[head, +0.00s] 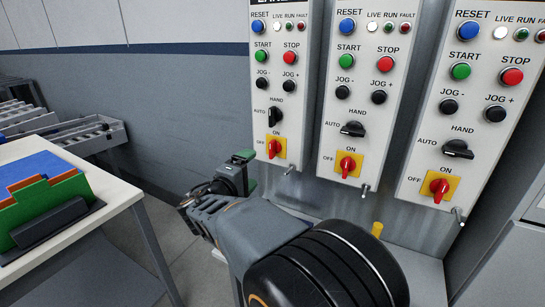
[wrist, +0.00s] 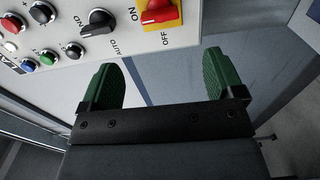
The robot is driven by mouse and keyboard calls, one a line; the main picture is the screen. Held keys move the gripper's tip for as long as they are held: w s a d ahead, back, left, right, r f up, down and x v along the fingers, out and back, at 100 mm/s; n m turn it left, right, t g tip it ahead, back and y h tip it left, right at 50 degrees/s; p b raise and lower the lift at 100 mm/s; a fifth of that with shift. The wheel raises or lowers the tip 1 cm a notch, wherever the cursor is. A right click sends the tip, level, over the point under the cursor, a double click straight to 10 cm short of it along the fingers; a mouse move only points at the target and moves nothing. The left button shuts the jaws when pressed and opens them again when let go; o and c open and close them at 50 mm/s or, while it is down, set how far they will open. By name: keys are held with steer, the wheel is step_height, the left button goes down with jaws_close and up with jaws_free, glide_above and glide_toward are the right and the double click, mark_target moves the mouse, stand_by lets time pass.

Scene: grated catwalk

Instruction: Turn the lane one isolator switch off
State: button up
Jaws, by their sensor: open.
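Three grey control panels stand side by side, each with a red rotary isolator on a yellow plate low down. Their lane titles are cut off at the top in the head view. The leftmost isolator (head: 274,148) has its red handle upright, toward ON; OFF is on its left. The middle isolator (head: 347,166) and right isolator (head: 440,188) also stand upright. My gripper (head: 247,171) is open and empty, just left of and below the leftmost isolator. In the wrist view, an isolator (wrist: 158,14) lies beyond the green fingertips (wrist: 158,62), untouched, its handle toward ON.
A black HAND/AUTO selector (head: 275,116) sits close above the leftmost isolator, with jog, start and stop buttons higher up. A small metal peg (head: 291,170) sticks out below the plate.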

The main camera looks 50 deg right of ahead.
mark_target(270, 151)
steer(key=p+x, duration=0.1)
steer(key=x, duration=1.2)
steer(key=shift+d+r, duration=0.1)
steer(key=c, duration=0.9)
